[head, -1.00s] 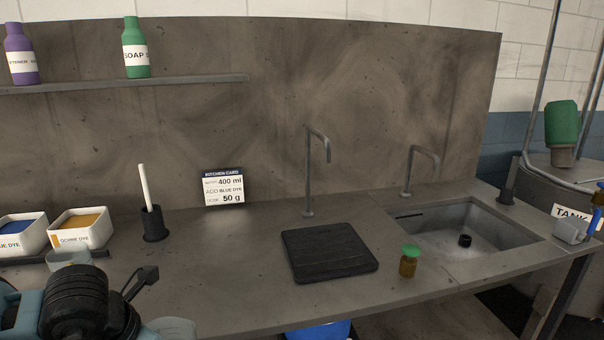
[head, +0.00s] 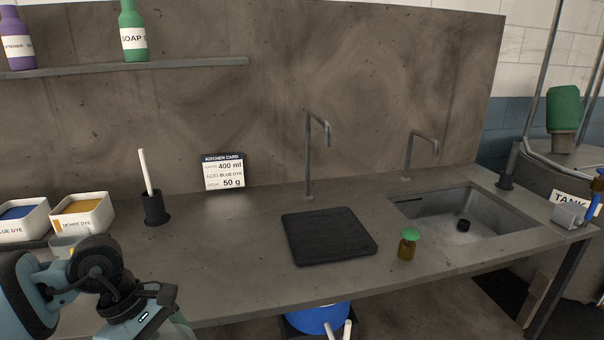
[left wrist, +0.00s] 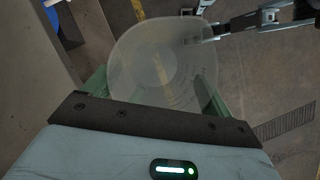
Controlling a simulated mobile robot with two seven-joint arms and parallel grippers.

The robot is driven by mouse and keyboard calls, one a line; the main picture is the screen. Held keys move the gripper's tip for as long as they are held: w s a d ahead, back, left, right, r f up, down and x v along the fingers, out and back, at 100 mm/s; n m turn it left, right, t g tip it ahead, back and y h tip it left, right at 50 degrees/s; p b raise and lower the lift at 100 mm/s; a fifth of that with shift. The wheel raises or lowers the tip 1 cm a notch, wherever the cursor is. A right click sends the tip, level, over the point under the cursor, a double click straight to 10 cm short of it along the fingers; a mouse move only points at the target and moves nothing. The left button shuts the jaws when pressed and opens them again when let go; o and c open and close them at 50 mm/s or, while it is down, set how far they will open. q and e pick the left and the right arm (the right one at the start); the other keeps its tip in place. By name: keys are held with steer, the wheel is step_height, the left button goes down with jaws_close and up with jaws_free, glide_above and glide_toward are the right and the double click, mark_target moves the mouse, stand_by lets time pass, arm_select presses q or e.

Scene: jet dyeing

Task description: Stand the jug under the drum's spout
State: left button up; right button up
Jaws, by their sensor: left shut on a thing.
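The jug (left wrist: 160,55) is a translucent pale vessel, seen from above in the left wrist view. My left gripper (left wrist: 150,92) is shut on it, with green fingers on either side. In the head view my left gripper (head: 176,322) is at the lower left in front of the bench, and the jug is mostly out of frame. What seems to be my right arm's end (left wrist: 215,32) shows beyond the jug; its jaws are unclear. I cannot make out the drum's spout.
The bench (head: 240,240) carries a black mat (head: 330,237), a green-capped jar (head: 408,244), dye tubs (head: 85,214) and a stick holder (head: 155,209). A sink (head: 425,208) is at right. A blue container (head: 318,318) with pale sticks is below the bench edge.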

arm_select(q)
steer(key=s+m+g+y, duration=0.1)
steer(key=m, duration=0.3)
steer(key=m+g+y, duration=0.1)
steer(key=m+y, duration=0.1)
steer(key=m, duration=0.3)
steer(key=s+d+f+m+g+y, duration=0.1)
steer(key=m, duration=0.4)
steer(key=shift+s+f, duration=0.1)
steer(key=shift+s, duration=0.2)
steer(key=shift+f, duration=0.1)
stand_by(0.7)
steer(key=shift+d, duration=0.1)
stand_by(0.4)
